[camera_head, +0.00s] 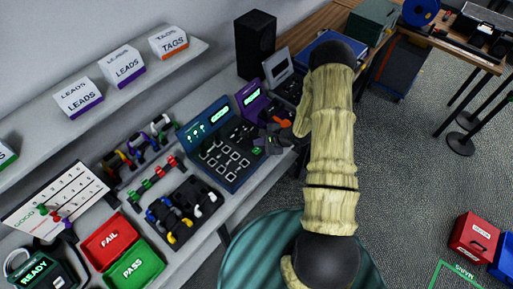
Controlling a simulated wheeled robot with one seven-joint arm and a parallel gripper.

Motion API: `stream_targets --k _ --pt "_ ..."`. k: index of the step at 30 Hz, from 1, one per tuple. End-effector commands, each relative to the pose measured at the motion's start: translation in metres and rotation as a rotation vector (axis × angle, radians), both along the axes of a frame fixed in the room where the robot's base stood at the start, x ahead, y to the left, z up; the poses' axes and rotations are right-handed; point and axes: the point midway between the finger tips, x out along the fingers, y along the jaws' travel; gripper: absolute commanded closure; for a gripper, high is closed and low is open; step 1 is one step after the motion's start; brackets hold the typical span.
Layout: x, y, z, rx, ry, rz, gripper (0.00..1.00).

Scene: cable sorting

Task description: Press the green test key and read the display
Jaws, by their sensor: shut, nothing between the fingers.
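A blue tester (190,138) with a keypad stands on the grey bench. Its lit display (220,114) shows green characters too small to read. A small green key (256,151) shows at the right of its keypad, next to my gripper (264,143). My gripper is shut and empty, low over the tester's right side. I cannot tell whether its tips touch the key. My arm covers the bench to the right of it. A purple device (252,102) with its own lit display stands behind.
Connector racks (178,238) stand left of the tester. Red FAIL (108,238) and green PASS (134,266) trays are at the front left. A black speaker (256,45) stands behind. Label boxes (122,66) sit on the shelf above.

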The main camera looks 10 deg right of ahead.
Motion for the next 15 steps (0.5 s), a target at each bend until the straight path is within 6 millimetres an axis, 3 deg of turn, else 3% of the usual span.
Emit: stream_targets --k 9,15 --pt "0.0 0.0 0.03 0.0 0.001 -0.001 1.0" --pt "0.0 0.0 0.031 0.0 0.001 0.0 1.0"
